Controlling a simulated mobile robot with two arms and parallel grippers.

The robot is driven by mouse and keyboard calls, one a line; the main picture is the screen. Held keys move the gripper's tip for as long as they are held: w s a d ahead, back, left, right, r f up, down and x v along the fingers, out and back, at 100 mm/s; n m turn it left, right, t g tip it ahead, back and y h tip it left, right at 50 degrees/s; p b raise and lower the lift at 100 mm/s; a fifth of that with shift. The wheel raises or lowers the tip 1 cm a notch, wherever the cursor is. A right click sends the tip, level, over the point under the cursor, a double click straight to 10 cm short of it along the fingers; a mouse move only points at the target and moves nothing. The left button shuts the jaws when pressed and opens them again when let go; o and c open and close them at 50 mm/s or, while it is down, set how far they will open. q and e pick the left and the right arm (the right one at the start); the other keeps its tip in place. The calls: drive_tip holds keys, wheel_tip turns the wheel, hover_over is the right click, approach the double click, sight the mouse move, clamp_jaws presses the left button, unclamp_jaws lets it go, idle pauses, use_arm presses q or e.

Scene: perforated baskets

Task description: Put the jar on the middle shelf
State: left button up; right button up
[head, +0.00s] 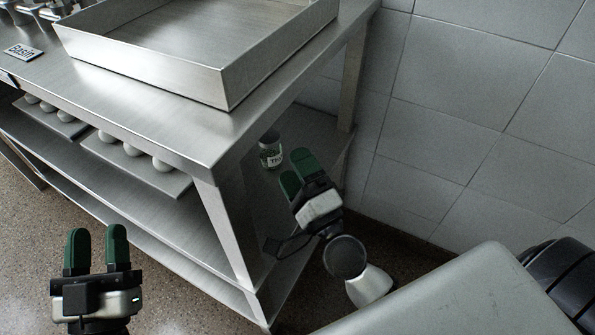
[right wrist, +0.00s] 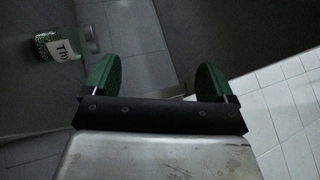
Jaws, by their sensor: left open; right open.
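My left gripper (head: 97,236) is open and empty, low at the left, in front of the table.
Trays with several white round things (head: 135,150) lie on the shelf. A table leg (head: 222,225) stands left of my right gripper. A tiled wall (head: 480,120) closes the right.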

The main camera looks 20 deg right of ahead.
drive_tip(key=s+a+r+n+y, duration=0.1)
drive_tip(key=s+r+n, duration=0.1)
drive_tip(key=n, duration=0.8)
drive_tip(key=s+a+r+n+y, duration=0.1)
drive_tip(key=s+r+n+y, duration=0.1)
drive_tip(key=n, duration=0.8)
wheel_tip(320, 180, up, 2)
drive_tip(key=shift+s+t, duration=0.3)
drive_tip(key=shift+s, duration=0.3)
